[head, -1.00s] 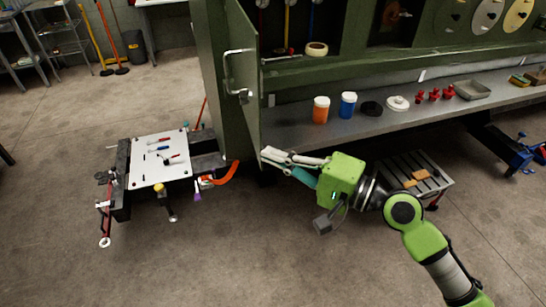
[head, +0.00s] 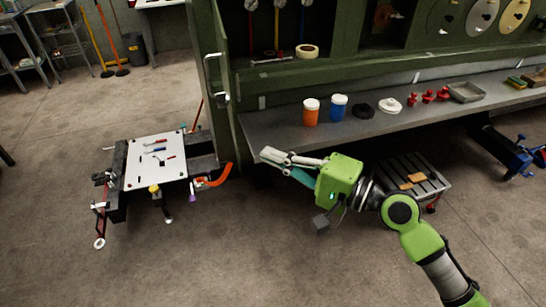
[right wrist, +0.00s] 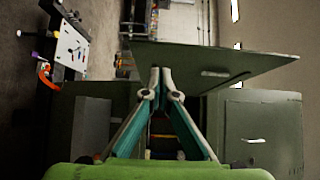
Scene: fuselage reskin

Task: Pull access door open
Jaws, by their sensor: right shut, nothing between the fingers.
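The green access door (head: 228,130) stands open at the left end of the green cabinet, seen almost edge-on in the head view. Its pale handle (head: 217,88) is on its left face. In the right wrist view the door (right wrist: 255,62) is a green panel beyond the fingertips, with a light handle (right wrist: 215,73) on it. My right gripper (head: 266,154) is shut and empty, low and to the right of the door; its fingertips (right wrist: 160,72) meet in the wrist view. Whether they touch the door I cannot tell. My left gripper is out of view.
A workbench (head: 280,133) on the right holds an orange bottle (head: 311,115), a blue bottle (head: 338,110) and small parts. A tool cart (head: 135,178) stands at the left. A slatted stool (head: 425,180) is under the bench. Floor in front is clear.

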